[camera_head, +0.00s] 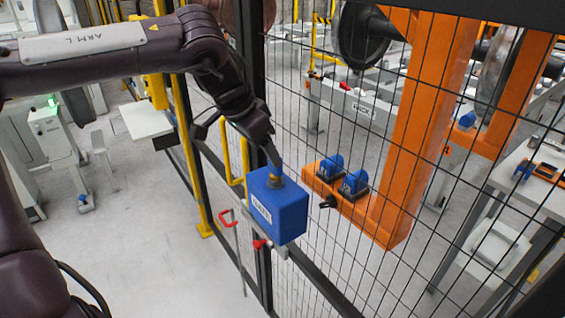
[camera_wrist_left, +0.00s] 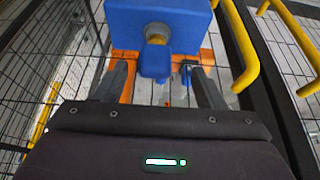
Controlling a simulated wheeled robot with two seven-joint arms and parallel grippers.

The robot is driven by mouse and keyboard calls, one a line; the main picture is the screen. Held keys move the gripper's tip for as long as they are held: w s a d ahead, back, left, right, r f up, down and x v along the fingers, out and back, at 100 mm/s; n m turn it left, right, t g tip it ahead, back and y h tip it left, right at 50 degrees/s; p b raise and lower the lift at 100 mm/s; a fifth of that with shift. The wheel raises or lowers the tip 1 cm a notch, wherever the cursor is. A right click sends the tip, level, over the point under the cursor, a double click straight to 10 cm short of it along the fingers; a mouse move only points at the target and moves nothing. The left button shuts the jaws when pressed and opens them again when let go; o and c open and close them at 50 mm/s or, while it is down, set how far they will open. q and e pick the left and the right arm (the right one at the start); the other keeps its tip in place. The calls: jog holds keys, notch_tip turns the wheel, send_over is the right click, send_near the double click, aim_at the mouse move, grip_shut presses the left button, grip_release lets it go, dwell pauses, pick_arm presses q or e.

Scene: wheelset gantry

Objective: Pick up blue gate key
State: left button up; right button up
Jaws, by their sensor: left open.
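The blue gate key (camera_wrist_left: 155,62) sticks out of a brass collar on a blue box in the wrist view. In the head view it is mostly hidden by my left gripper. The blue lock box (camera_head: 283,212), with a white label, is mounted on the gate; it also fills the top of the wrist view (camera_wrist_left: 185,22). My left gripper (camera_head: 265,150) is open just above the box. In the wrist view, its two fingers (camera_wrist_left: 160,76) stand on either side of the key, with visible gaps. My right gripper is not in view.
A black mesh fence (camera_head: 330,268) runs right of the box. Behind it, an orange gantry post (camera_head: 422,125) carries two blue padlock-like parts (camera_head: 355,183). A red handle (camera_head: 227,219) and yellow rails (camera_wrist_left: 245,50) are close by.

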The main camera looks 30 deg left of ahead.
aim_at(275, 174)
pick_arm(q)
jog(key=shift+p+x, duration=0.4)
jog(key=shift+x, duration=0.5)
jog(key=x, duration=0.1)
jog(key=p+x, duration=0.1)
jog(key=x, duration=0.1)
jog(key=shift+d+f+p, duration=0.15)
jog(key=shift+d+p, duration=0.15)
jog(key=shift+d, duration=0.1)
jog(key=shift+w+f, duration=0.3)
jog(key=shift+f, duration=0.25)
jog(key=c, duration=1.1)
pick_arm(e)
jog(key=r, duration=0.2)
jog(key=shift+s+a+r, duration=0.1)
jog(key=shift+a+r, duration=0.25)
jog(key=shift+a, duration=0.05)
